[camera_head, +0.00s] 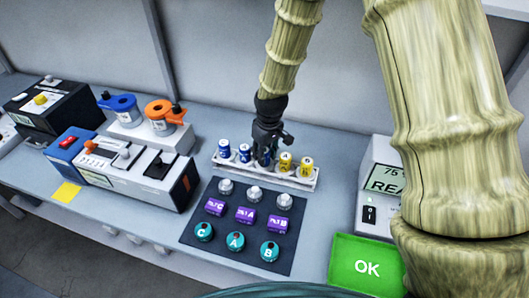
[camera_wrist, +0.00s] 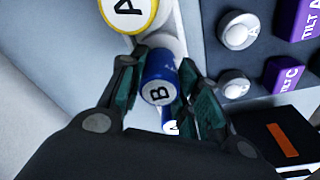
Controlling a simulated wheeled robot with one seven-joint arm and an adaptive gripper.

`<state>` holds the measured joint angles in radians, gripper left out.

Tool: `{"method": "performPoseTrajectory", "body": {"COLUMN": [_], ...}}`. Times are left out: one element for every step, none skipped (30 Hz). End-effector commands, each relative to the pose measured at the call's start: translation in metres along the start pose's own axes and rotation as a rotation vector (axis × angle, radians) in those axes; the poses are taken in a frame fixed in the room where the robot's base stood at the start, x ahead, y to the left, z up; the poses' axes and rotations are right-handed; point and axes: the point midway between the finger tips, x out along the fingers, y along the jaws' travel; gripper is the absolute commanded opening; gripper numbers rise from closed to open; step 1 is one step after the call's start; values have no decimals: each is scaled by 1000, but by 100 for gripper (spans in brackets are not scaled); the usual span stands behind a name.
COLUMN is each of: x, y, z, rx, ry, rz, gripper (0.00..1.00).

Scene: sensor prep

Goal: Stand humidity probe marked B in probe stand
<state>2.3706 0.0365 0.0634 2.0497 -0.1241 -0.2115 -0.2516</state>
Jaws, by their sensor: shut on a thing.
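My gripper (camera_head: 265,155) is at the middle of a long white rack (camera_head: 232,168) in the head view. In the wrist view my gripper (camera_wrist: 164,64) is shut on a blue cylindrical probe marked B (camera_wrist: 158,92), one finger on each side. The B on its top faces the wrist camera. A yellow-rimmed A probe (camera_wrist: 128,12) is close by.
A dark mat (camera_head: 225,245) in front of the rack bears small knobbed pieces, purple tilt blocks (camera_head: 245,215) and teal lettered discs (camera_head: 235,241). Instrument boxes (camera_head: 125,165) stand left. A green OK panel (camera_head: 366,267) and a display unit (camera_head: 380,180) are at right.

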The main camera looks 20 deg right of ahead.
Motion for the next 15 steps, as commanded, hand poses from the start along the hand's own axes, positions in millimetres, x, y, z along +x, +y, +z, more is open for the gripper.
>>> {"method": "performPoseTrajectory", "body": {"x": [1,1,1,2,2,3,3,4,4,3,4,4,4,4,4], "y": [0,0,0,0,0,0,0,0,0,0,0,0,0,0,0], "z": [0,0,0,0,0,0,0,0,0,0,0,0,0,0,0], "rx": [0,0,0,0,0,0,0,0,0,0,0,0,0,0,0], "ry": [0,0,0,0,0,0,0,0,0,0,0,0,0,0,0], "rz": [0,0,0,0,0,0,0,0,0,0,0,0,0,0,0], "gripper": [0,0,0,0,0,0,0,0,36,41,47,54,57,57,57]}}
